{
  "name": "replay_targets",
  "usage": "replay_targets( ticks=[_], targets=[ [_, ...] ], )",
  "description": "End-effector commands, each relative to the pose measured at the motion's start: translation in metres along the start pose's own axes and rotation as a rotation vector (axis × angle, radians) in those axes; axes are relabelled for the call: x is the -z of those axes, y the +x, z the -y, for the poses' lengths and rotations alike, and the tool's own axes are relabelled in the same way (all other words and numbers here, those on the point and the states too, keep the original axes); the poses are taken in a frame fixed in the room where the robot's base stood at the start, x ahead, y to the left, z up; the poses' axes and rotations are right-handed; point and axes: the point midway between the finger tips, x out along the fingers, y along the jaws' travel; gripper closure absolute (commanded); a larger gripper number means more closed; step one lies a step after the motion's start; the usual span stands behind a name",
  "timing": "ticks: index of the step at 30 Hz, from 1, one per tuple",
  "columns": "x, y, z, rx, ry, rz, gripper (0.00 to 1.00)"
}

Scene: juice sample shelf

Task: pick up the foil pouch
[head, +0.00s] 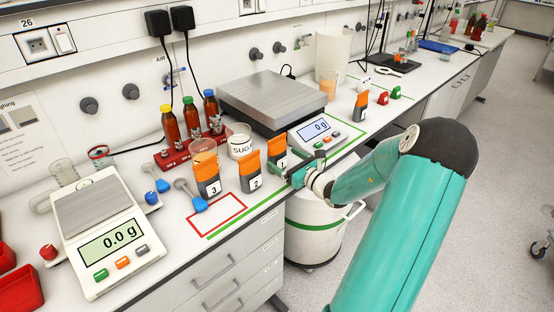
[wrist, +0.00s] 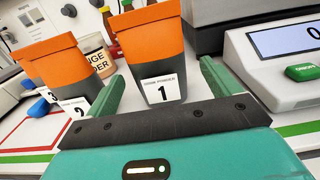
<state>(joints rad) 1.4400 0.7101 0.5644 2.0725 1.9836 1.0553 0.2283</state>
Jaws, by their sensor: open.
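Several orange-topped grey pouches with numbered white labels stand upright on the bench. Pouch 1 (head: 277,152) is directly in front of my gripper (head: 300,172); in the wrist view pouch 1 (wrist: 158,55) appears between the two green fingers of my gripper (wrist: 161,72). The fingers are open, with a gap visible on both sides of the pouch. Pouch 2 (head: 250,172) stands just left of it, and pouch 3 (head: 207,182) is further left. Another such pouch (head: 360,106) stands to the right, past the large scale.
A scale display (head: 318,130) is close right of my gripper. A small balance (head: 100,215) stands left. The red-outlined rectangle (head: 216,217) is empty.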

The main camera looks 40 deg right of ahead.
Motion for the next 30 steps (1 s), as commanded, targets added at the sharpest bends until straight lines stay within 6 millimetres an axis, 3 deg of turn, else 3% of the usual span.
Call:
replay_targets(
  ticks=[7,15,16,24,30],
  targets=[
    [-0.003,0.037,-0.003,-0.003,0.0,0.002,0.11],
    [-0.003,0.042,-0.003,-0.002,0.0,0.001,0.11],
    [-0.003,0.042,-0.003,-0.002,0.0,0.001,0.13],
    [-0.003,0.042,-0.003,-0.002,-0.001,0.002,0.62],
    [-0.004,0.042,-0.003,-0.002,-0.001,0.002,0.63]
  ],
)
